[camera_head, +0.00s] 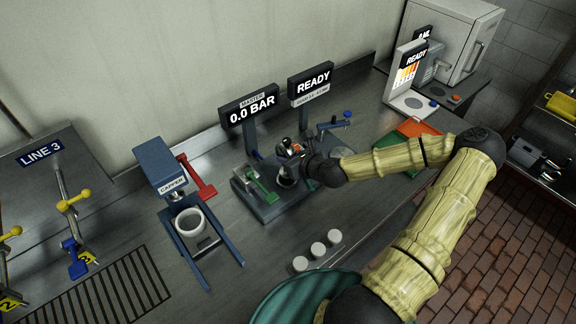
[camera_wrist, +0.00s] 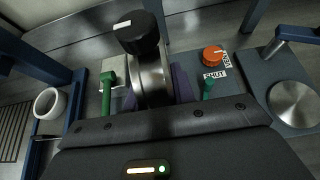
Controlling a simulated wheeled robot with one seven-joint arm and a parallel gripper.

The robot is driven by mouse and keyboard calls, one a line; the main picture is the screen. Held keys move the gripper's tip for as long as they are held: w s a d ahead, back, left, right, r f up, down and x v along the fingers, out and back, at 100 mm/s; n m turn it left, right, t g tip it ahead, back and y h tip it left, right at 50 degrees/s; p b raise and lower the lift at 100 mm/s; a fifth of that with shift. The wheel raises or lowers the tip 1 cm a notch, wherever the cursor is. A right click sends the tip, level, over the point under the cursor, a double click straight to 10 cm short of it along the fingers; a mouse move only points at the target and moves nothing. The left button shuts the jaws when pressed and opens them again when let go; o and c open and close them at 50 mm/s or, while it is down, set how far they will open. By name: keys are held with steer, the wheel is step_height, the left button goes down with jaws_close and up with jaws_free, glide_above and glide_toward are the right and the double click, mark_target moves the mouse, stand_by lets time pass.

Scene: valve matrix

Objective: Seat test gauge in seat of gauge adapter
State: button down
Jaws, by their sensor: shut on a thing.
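My gripper (camera_wrist: 156,88) reaches over the blue-grey test stand, its dark purple fingers on both sides of a silver, round-bodied piece with a black knob-like top, which I take to be the test gauge (camera_wrist: 150,74). It is shut on this piece. In the head view my gripper (camera_head: 304,155) is small and dark above the stand's base plate (camera_head: 264,213). A silver upright fitting (camera_head: 287,181) stands below it, likely the gauge adapter. Its seat is hidden, and I cannot tell whether the gauge touches it.
A green lever (camera_wrist: 107,92) is left of the gauge; an orange knob (camera_wrist: 212,55) and small green handle (camera_wrist: 208,88) are right. Signs read 0.0 BAR (camera_head: 252,110) and READY (camera_head: 313,83). The capper (camera_head: 172,186) stands left; several white caps (camera_head: 318,249) lie in front.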

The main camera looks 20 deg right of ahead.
steer(key=shift+f+p, duration=0.4)
steer(key=shift+f, duration=1.55)
steer(key=shift+f, duration=0.1)
steer(key=c, duration=1.2)
jaws_free()
steer(key=shift+o, duration=0.2)
steer(key=shift+s, duration=0.15)
steer(key=b+v, duration=0.2)
steer(key=v, duration=1)
